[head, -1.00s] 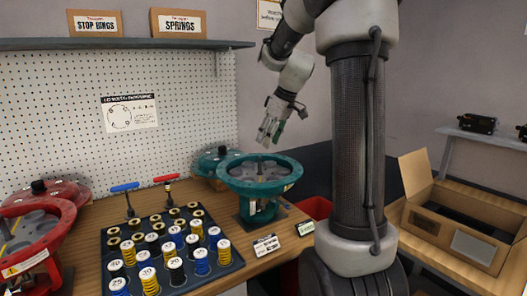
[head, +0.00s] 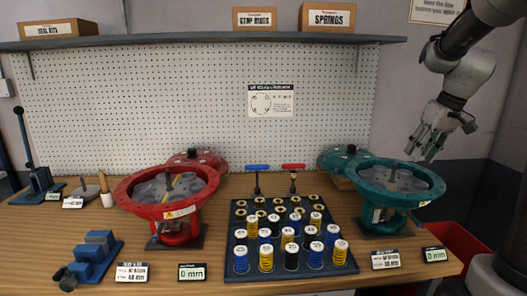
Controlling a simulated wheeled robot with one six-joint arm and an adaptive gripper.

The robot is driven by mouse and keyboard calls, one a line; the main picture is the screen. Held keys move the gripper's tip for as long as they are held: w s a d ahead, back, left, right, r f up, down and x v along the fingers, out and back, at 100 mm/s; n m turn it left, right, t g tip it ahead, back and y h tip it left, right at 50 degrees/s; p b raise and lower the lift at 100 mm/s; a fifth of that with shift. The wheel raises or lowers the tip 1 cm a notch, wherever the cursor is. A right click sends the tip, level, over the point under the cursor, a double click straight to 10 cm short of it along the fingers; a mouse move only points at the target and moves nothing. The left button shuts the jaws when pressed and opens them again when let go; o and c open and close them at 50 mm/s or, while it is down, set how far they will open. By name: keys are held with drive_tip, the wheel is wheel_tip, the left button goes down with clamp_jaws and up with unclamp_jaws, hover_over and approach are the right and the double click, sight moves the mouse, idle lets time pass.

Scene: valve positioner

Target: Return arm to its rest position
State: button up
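My gripper (head: 430,143) hangs at the right in the head view, above and to the right of the teal valve positioner housing (head: 401,190). Its fingers point down and appear spread, with nothing seen between them. It looks apart from the housing. My arm (head: 462,75) comes down from the upper right corner, and its upper part is cut off by the frame. The teal housing stands open on the bench, with a teal cover (head: 345,160) behind it.
The wooden bench (head: 95,225) holds a red housing (head: 167,196), a dark tray (head: 232,272) of springs and rings, two T-handled tools, a blue vise (head: 93,255) and a press at the far left. A shelf (head: 200,39) with boxes runs above. A red bin (head: 455,240) stands right of the bench.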

drive_tip(key=s+a, duration=0.5)
drive_tip(key=s, duration=0.7)
drive_tip(key=s+a+f+m+t+h, duration=0.1)
drive_tip(key=s+a, duration=0.3)
drive_tip(key=s, duration=0.8)
drive_tip(key=shift+a+h, duration=0.3)
drive_tip(key=shift+a, duration=0.05)
drive_tip(key=shift+f, duration=0.1)
